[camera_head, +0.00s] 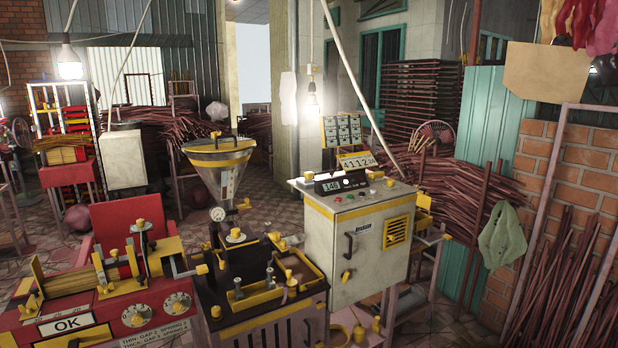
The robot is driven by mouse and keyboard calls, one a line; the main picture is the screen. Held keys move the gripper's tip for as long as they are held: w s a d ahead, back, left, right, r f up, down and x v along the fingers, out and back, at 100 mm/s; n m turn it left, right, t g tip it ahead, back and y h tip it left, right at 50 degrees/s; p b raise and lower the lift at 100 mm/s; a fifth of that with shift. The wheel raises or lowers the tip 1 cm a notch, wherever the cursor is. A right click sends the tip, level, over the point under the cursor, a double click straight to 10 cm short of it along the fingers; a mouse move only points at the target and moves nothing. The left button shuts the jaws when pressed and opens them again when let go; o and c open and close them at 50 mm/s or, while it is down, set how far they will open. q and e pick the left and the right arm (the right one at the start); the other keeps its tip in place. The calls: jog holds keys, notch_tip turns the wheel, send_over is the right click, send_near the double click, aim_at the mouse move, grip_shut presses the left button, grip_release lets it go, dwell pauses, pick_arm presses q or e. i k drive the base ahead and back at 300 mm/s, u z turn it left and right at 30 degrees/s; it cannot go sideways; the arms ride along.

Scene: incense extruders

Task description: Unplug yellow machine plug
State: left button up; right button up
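No plug can be made out clearly in this view. A yellow-trimmed machine with a grey cone hopper (222,172) and a dark body stands in the middle, with a round gauge (217,214) on its front. Beside it on the right is a pale control cabinet (335,232) with yellow edges, a yellow vent, small buttons and a display reading about 146. A pale cord (350,75) hangs from above and runs down behind the cabinet; its lower end is hidden. Neither of my grippers is in view.
A red machine (108,226) with an OK sign (68,323) and dials fills the lower left. Bundles of reddish sticks (440,195) pile up at the right rear. A green cloth (502,237) hangs by the brick wall (562,165). Tiled floor (290,163) shows behind.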

aim_at(308, 175)
jog(key=z, duration=0.25)
jog(key=k, duration=0.35)
jog(key=z, duration=1.05)
jog(key=k, duration=1.05)
jog(key=z, duration=0.65)
jog(key=i, duration=0.65)
jog(key=u, duration=0.35)
jog(key=i, duration=2)
jog(key=u, duration=1.1)
jog(key=i, duration=1.55)
jog(key=u, duration=1.95)
jog(key=i, duration=0.55)
jog(key=u, duration=0.4)
